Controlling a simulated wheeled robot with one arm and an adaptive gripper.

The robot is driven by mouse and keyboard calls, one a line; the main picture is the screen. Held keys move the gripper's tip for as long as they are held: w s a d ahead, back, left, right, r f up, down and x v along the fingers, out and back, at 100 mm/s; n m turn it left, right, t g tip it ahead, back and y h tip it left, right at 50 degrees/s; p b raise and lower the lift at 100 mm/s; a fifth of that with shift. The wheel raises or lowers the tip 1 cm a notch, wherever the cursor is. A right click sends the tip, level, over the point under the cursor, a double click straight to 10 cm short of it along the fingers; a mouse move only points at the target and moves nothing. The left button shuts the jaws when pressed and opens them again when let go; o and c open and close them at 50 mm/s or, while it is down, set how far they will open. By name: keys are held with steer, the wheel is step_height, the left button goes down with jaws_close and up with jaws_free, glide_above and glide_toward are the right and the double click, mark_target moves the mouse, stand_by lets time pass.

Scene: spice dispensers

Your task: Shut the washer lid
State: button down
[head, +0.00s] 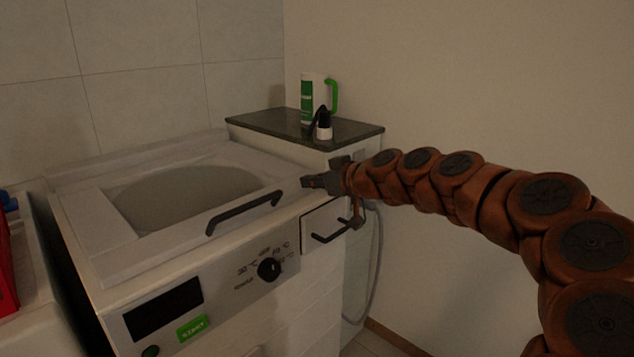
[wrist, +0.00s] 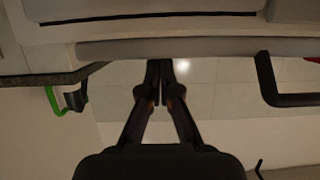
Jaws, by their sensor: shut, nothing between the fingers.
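The washer (head: 200,310) is a white top-loading machine at the left of the head view. Its pale lid (head: 110,215), with a large oval window, lies down over the top, or nearly so; I cannot tell whether it is flush. A dark bar handle (head: 243,211) is on the lid's front edge. My gripper (head: 312,182) is at the lid's right front corner, apart from the handle. Whether it touches the lid is unclear. In the wrist view its fingers (wrist: 161,68) are together and empty, beside a pale edge, with a dark bar handle (wrist: 285,98) to the right.
A dark-topped counter (head: 290,127) stands behind right, bearing a white and green bottle (head: 312,97) and a small dark-and-white container (head: 324,128). A drawer with a handle (head: 330,236) is below my gripper. A grey hose (head: 377,270) hangs by the right wall.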

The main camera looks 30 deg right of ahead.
steer(key=shift+a+f, duration=0.25)
steer(key=shift+f, duration=0.9)
steer(key=shift+s+a+f+b, duration=0.1)
steer(key=shift+a+f+b, duration=0.1)
steer(key=shift+b, duration=0.1)
steer(key=shift+g, duration=0.3)
steer(key=r, duration=0.2)
steer(key=r+p, duration=0.1)
steer(key=r, duration=0.3)
steer(key=shift+d+r+p, duration=0.1)
steer(key=shift+d+p, duration=0.2)
steer(key=shift+p, duration=0.1)
steer(key=f+v, duration=0.1)
steer(key=v, duration=0.9)
steer(key=shift+s+d, duration=0.15)
steer(key=shift+s, duration=0.1)
